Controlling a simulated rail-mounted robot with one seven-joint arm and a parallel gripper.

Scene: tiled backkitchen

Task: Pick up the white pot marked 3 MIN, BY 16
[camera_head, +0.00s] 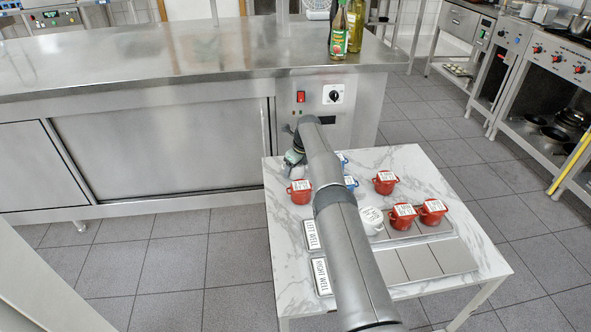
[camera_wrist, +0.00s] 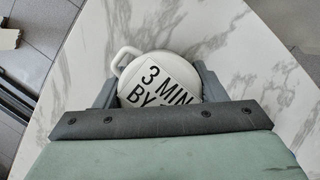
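The white pot (camera_wrist: 150,72) has a lid label that reads "3 MIN" and "BY"; the rest is hidden behind my gripper. Its loop handle points to the left in the wrist view. My gripper (camera_wrist: 158,88) has one finger on each side of this pot, close to its walls. I cannot tell whether the fingers press on it. In the head view my gripper (camera_head: 293,160) is low over the far left corner of the marble table (camera_head: 415,165), and this pot is mostly hidden there.
Red pots (camera_head: 300,191) (camera_head: 385,182) stand on the table. Another white pot (camera_head: 371,220) and red pots (camera_head: 402,217) (camera_head: 433,211) stand at the grey plates (camera_head: 420,262). Blue pots are partly behind my arm. Signs read LEFT WELL (camera_head: 312,234) and RIGHT WELL (camera_head: 321,275). A steel counter (camera_head: 170,150) stands behind.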

